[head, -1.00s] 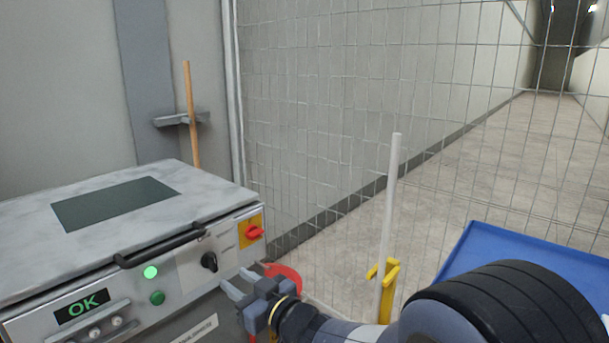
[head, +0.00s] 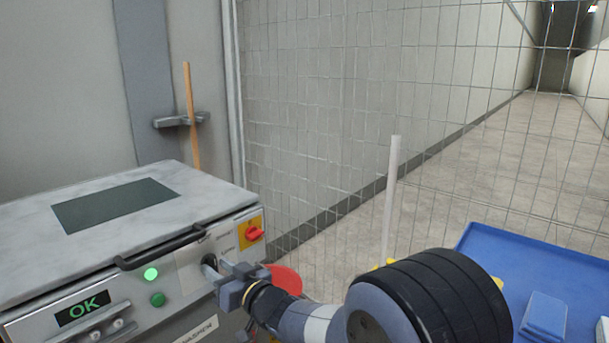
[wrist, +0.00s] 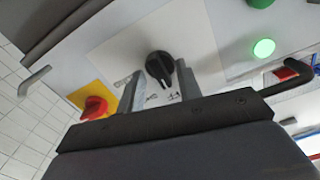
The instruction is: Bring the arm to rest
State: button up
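My gripper (head: 217,272) is in front of the machine's control panel, close to the black rotary knob (head: 208,262), which it partly hides in the head view. In the wrist view my gripper (wrist: 158,90) has its two fingers apart, with the black knob (wrist: 160,67) showing between and just beyond their tips. I cannot tell whether the fingers touch the knob. Nothing is held. My arm reaches in from the lower right of the head view.
The machine (head: 215,208) has a red switch on yellow (head: 253,234), a lit green lamp (head: 151,274), a green button (head: 158,299) and an OK display (head: 84,307). A red container (head: 287,279) stands behind my gripper. A blue tray (head: 500,250) lies right. Wire mesh (head: 330,120) stands behind.

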jog(key=m+p, duration=0.5)
jog(key=m, duration=0.1)
jog(key=shift+r+m, duration=0.15)
jog(key=shift+m, duration=0.25)
jog(key=v, duration=1)
jog(key=shift+s+d, duration=0.2)
jog(key=shift+s, duration=0.15)
jog(key=shift+f, duration=0.25)
